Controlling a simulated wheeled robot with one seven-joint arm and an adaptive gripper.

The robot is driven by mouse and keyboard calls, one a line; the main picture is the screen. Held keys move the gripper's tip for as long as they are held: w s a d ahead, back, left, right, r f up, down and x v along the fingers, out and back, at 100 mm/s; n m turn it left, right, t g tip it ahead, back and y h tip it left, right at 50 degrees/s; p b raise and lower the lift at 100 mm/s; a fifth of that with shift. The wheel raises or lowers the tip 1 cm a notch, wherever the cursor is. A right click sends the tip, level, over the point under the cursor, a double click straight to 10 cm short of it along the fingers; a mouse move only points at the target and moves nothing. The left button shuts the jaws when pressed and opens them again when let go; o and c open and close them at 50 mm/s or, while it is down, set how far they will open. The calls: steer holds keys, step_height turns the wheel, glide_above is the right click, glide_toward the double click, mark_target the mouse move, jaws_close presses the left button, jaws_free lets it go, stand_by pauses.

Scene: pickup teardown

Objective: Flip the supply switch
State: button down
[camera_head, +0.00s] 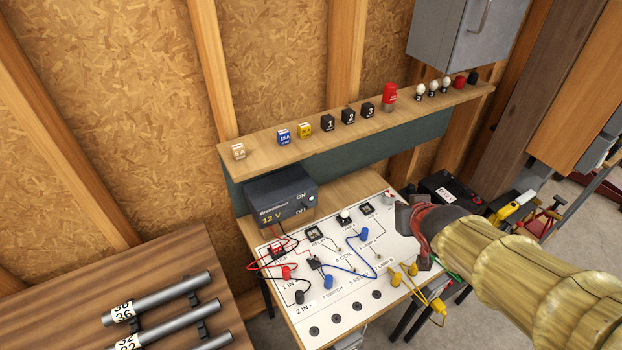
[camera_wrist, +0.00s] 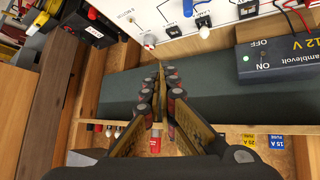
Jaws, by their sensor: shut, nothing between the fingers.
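The dark supply box (camera_head: 281,192), marked 12 V, stands at the back left of the white circuit board (camera_head: 340,320). ON and OFF labels show on its face. In the wrist view the box (camera_wrist: 290,82) is at the right edge, seen from above. Its small supply switch (camera_wrist: 264,54) sits between OFF and ON; which way it leans is too small to tell. A green light glows beside it. My gripper (camera_head: 424,228) is above the board's right side, well apart from the box. In the wrist view my gripper (camera_wrist: 161,92) is shut and empty.
A wooden shelf (camera_head: 260,152) behind the box holds fuses, numbered black blocks, a red item (camera_head: 389,92) and bulbs. Coloured leads and plugs cross the board. A black case (camera_head: 447,189) lies to the right. Metal tubes (camera_head: 175,296) lie on the bench at lower left.

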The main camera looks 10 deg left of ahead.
steer(key=w+a+n+y+p, duration=0.1)
steer(key=w+a+y+p, duration=0.1)
steer(key=a+p, duration=0.3)
steer(key=w+a+n+y+p, duration=0.2)
steer(key=a+y+p, duration=0.2)
steer(key=a, duration=0.9)
steer(key=shift+r+n+g+y+p, duration=0.3)
steer(key=shift+g+y+p, duration=0.1)
steer(key=shift+p, duration=0.7)
steer(key=shift+w, duration=0.15)
steer(key=b, duration=0.2)
glide_above(304, 205)
steer(key=d, duration=0.2)
step_height(304, 205, down, 5)
step_height(304, 205, down, 3)
steer(key=shift+f+b, duration=0.15)
steer(key=shift+b, duration=0.25)
steer(key=shift+s+f, duration=0.2)
steer(key=shift+f, duration=0.25)
steer(key=shift+d+f+b, duration=0.1)
steer(key=shift+f+b, duration=0.1)
steer(key=shift+b, duration=0.25)
